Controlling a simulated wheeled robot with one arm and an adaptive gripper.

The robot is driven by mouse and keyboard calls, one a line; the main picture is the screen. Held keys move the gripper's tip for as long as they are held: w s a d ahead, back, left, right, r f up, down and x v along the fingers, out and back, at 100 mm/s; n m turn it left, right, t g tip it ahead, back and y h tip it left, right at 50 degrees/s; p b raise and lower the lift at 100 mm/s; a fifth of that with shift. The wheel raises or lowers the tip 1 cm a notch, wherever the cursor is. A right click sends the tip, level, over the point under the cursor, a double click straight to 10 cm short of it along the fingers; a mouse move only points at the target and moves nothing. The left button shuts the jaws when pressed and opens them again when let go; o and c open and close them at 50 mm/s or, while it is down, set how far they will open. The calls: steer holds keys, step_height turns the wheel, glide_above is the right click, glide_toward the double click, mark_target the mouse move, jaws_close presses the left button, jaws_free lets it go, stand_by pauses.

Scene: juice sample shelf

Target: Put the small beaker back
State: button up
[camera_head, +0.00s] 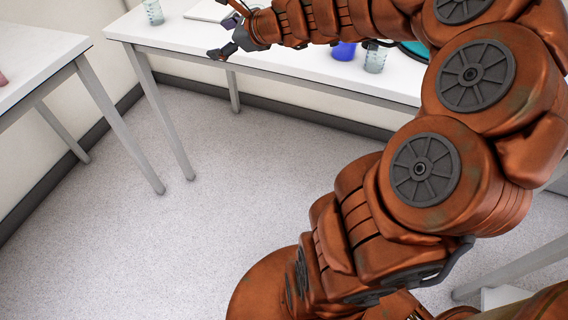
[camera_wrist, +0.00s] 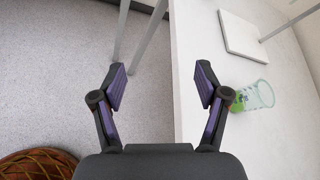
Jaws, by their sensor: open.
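My gripper (camera_head: 221,38) is open and empty, held over the front edge of the white table at the back. In the wrist view its two fingers (camera_wrist: 161,82) are spread, with floor and table edge between them. A clear beaker (camera_head: 153,12) stands near the table's left end. Another clear beaker (camera_head: 375,57) stands farther right, beside a blue cup (camera_head: 344,51). In the wrist view a clear beaker with green on it (camera_wrist: 255,95) is on the table, right of the right finger. I cannot tell which beaker the task means.
The white table (camera_head: 150,28) has a flat white pad (camera_head: 203,12), also in the wrist view (camera_wrist: 243,36). A teal round thing (camera_head: 414,50) is partly hidden behind my arm. Another white table (camera_head: 40,48) stands at left. The floor between is clear.

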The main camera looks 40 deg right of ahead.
steer(key=s+a+f+n+g+y, duration=0.1)
steer(key=s+a+f+n+g, duration=0.2)
steer(key=a, duration=0.4)
steer(key=s+a+n+g+y, duration=0.1)
steer(key=s+a+n, duration=0.3)
steer(key=a+n, duration=0.2)
steer(key=s+a+f+n+g, duration=0.55)
steer(key=s+n, duration=0.25)
steer(key=s, duration=0.3)
steer(key=s+d+f+n+g+h, duration=0.2)
steer(key=s+n, duration=0.3)
steer(key=s, duration=0.4)
steer(key=s+d+f+n+g+h, duration=0.3)
steer(key=s+d+n+h, duration=0.1)
steer(key=s, duration=0.6)
steer(key=shift+d+n, duration=0.4)
steer(key=shift+d, duration=0.1)
steer(key=s+p+v, duration=0.3)
steer(key=p+v, duration=1)
steer(key=shift+w+a+r+t, duration=0.15)
steer(key=shift+w+r+t, duration=0.2)
steer(key=shift+w+r, duration=0.25)
